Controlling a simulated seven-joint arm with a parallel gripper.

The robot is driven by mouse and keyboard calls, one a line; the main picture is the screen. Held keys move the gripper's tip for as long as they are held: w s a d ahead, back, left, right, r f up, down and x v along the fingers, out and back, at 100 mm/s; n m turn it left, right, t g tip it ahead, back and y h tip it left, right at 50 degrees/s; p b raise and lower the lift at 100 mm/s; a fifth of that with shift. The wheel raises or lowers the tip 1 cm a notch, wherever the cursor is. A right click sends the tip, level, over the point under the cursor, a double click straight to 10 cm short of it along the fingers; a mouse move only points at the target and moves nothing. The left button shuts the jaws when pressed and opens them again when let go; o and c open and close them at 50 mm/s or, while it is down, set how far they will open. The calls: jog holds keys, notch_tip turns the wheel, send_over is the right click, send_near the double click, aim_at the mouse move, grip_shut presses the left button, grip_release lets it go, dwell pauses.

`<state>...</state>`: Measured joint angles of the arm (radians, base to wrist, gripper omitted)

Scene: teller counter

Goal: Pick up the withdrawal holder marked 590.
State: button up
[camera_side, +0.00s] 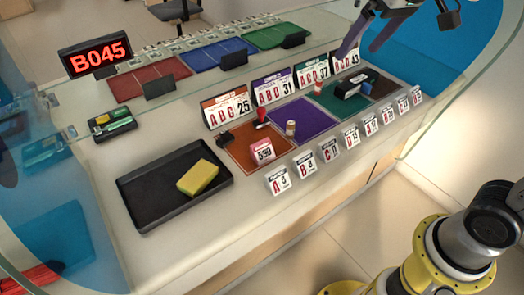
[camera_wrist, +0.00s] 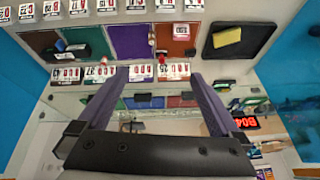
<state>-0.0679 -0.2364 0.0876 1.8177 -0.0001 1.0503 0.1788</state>
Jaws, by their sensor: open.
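The withdrawal holder marked 590 (camera_side: 262,151) is a small pink-red block with a white number face. It stands on the orange mat (camera_side: 238,154), near the mat's front right part. In the wrist view the holder (camera_wrist: 181,32) shows small at the top, on the orange mat. My gripper (camera_side: 361,48) is high above the counter at the upper right of the side view, well away from the holder. Its two purple fingers are spread and empty, and in the wrist view the gripper (camera_wrist: 152,80) shows a wide gap between them.
A black tray (camera_side: 136,191) with a yellow block (camera_side: 198,177) lies left of the orange mat. A red-topped stamp (camera_side: 262,116) and tan cylinder (camera_side: 291,128) stand close behind the holder. Card stands (camera_side: 228,108) line the mats' back; small number cards (camera_side: 278,180) line the front.

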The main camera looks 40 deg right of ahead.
jog(key=w+a+f+g, duration=0.1)
jog(key=w+a+f, duration=0.1)
jog(key=w, duration=0.3)
jog(key=w+a+f, duration=0.1)
jog(key=w+f, duration=0.2)
jog(key=w, duration=0.3)
jog(key=n+g, duration=0.1)
jog(key=g, duration=0.3)
send_over(262, 145)
notch_tip(262, 145, down, 26)
jog(key=shift+a+r, duration=0.1)
jog(key=shift+f, duration=3.15)
jog(key=c, duration=1.2)
jog(key=shift+r, duration=0.1)
jog(key=shift+c, duration=0.2)
